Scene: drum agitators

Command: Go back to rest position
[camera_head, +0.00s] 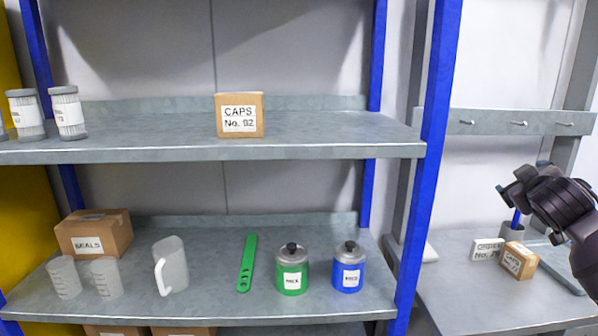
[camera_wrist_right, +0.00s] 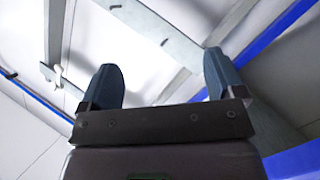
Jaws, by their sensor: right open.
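My right gripper (camera_head: 512,190) is at the right edge of the head view, raised above the side bench and to the right of the blue shelf post. In the right wrist view the right gripper (camera_wrist_right: 162,85) shows its two blue-grey fingers spread wide apart with nothing between them. Behind the fingers are the wall and a grey rail with hooks (camera_wrist_right: 150,35). My left gripper is not in the head view.
A blue-posted rack (camera_head: 432,150) holds a CAPS box (camera_head: 239,115), a SEALS box (camera_head: 94,234), a clear jug (camera_head: 170,265), a green strip (camera_head: 246,263), a green can (camera_head: 291,270) and a blue can (camera_head: 348,268).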

